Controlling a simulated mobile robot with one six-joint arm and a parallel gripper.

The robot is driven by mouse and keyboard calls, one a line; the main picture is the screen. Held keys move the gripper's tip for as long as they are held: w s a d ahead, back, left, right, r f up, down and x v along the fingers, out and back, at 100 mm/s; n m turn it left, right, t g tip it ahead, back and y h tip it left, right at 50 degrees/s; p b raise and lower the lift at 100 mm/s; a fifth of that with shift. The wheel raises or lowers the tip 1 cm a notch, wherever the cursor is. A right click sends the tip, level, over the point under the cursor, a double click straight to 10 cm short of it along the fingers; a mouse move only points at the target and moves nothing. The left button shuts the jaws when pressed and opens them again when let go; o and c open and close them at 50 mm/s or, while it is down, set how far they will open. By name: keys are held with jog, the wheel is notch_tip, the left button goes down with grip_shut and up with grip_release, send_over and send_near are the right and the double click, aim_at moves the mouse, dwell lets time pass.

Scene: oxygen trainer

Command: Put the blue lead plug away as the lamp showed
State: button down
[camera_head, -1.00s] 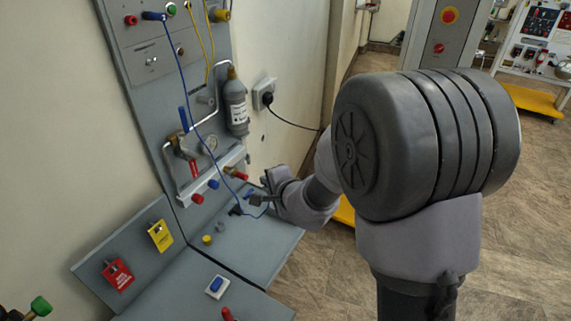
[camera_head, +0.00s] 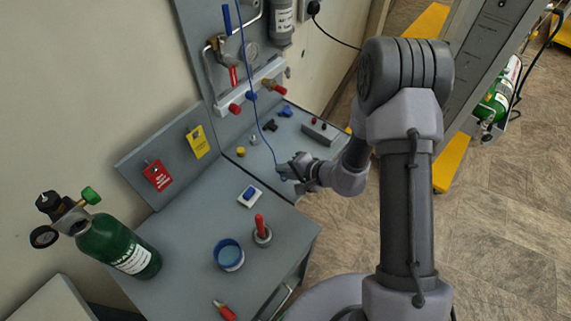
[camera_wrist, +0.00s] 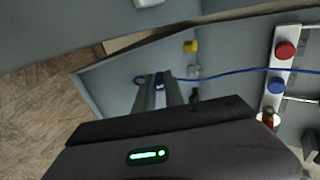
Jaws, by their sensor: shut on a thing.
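My gripper (camera_head: 284,173) is shut on the blue lead plug (camera_wrist: 159,80), above the bench top near its right edge. In the wrist view the plug sits between the fingertips (camera_wrist: 159,88), and the fingers partly hide it. The thin blue lead (camera_head: 262,135) runs from the plug up across the panel and leaves the top of the head view. The wrist view also shows the lead (camera_wrist: 235,71) crossing to the right. A white box with a blue face (camera_head: 249,196) lies on the bench left of and below my gripper. No lit lamp can be made out.
A yellow knob (camera_head: 240,151), black (camera_head: 270,125) and blue (camera_head: 285,111) pieces and a grey box (camera_head: 320,131) are on the bench.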

jog(key=shift+f, duration=0.75)
jog(key=shift+f+b, duration=0.35)
jog(key=shift+b, duration=0.25)
jog(key=c, duration=1.3)
grip_release()
jog(key=shift+c, duration=0.2)
jog(key=shift+s, duration=0.1)
jog(key=p+v, duration=0.4)
jog(key=v, duration=1.3)
jog(key=shift+r, duration=0.15)
jog(key=shift+d, duration=0.1)
